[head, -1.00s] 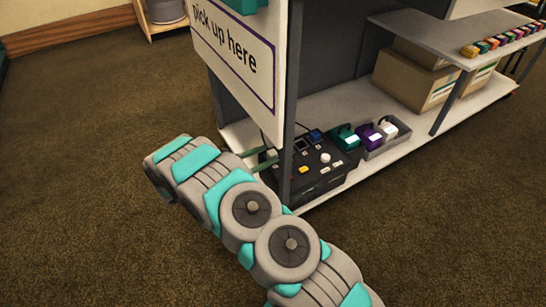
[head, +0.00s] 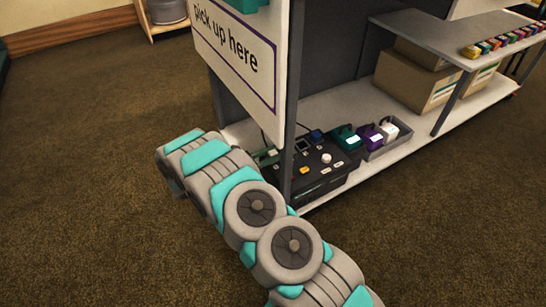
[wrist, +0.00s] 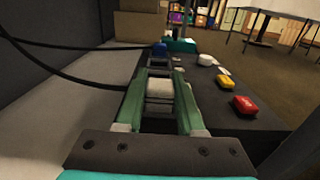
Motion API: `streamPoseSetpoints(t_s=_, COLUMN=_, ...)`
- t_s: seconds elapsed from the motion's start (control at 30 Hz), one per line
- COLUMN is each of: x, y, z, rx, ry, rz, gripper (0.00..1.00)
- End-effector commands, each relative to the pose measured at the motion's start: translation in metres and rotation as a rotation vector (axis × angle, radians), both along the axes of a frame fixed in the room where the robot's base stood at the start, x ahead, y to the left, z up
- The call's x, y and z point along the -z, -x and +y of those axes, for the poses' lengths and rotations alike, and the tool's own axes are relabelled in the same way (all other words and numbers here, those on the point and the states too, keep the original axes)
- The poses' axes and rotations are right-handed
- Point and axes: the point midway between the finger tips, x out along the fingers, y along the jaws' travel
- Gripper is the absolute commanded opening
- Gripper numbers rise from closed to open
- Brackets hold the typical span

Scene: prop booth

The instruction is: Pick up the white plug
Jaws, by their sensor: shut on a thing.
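In the wrist view, the white plug (wrist: 160,88) is a pale block between the two green fingers of my gripper (wrist: 160,80). The fingers are shut on it, one along each side, and partly cover it. It is over the left part of a black panel box (wrist: 208,92); I cannot tell whether it still touches the box. In the head view, my gripper (head: 266,156) is at the left end of the black box (head: 322,172), partly behind a grey post, and the plug is not clear there.
A blue plug (wrist: 160,48) is beyond the fingers. Black cables (wrist: 70,46) run in from the left. The box carries red (wrist: 245,105), yellow (wrist: 224,81) and white (wrist: 205,59) buttons. A grey tray (head: 390,147) holds coloured items. The sign board (head: 235,55) and post (head: 291,110) stand close to my arm.

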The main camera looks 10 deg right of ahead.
Motion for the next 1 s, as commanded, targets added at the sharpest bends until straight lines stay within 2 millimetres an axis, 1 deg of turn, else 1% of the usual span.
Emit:
streamPoseSetpoints(t_s=0.03, x=0.000, y=0.000, z=0.000, rx=0.000, ry=0.000, rz=0.000, gripper=0.13)
streamPoseSetpoints(t_s=0.13, x=0.000, y=0.000, z=0.000, rx=0.000, ry=0.000, rz=0.000, gripper=0.02)
streamPoseSetpoints(t_s=0.17, x=0.000, y=0.000, z=0.000, rx=0.000, ry=0.000, rz=0.000, gripper=0.00)
streamPoseSetpoints(t_s=0.5, x=0.000, y=0.000, z=0.000, rx=0.000, ry=0.000, rz=0.000, gripper=0.00)
streamPoseSetpoints(t_s=0.67, x=-0.004, y=0.000, z=0.000, rx=0.000, ry=-0.001, rz=0.000, gripper=0.00)
streamPoseSetpoints(t_s=0.77, x=-0.011, y=0.000, z=0.000, rx=0.000, ry=-0.001, rz=-0.001, gripper=0.00)
streamPoseSetpoints(t_s=0.87, x=-0.023, y=-0.001, z=0.000, rx=0.000, ry=-0.001, rz=-0.002, gripper=0.00)
streamPoseSetpoints(t_s=0.97, x=-0.039, y=-0.001, z=0.000, rx=0.000, ry=-0.002, rz=-0.003, gripper=0.00)
streamPoseSetpoints(t_s=1.0, x=-0.048, y=-0.001, z=0.000, rx=0.000, ry=-0.002, rz=-0.005, gripper=0.00)
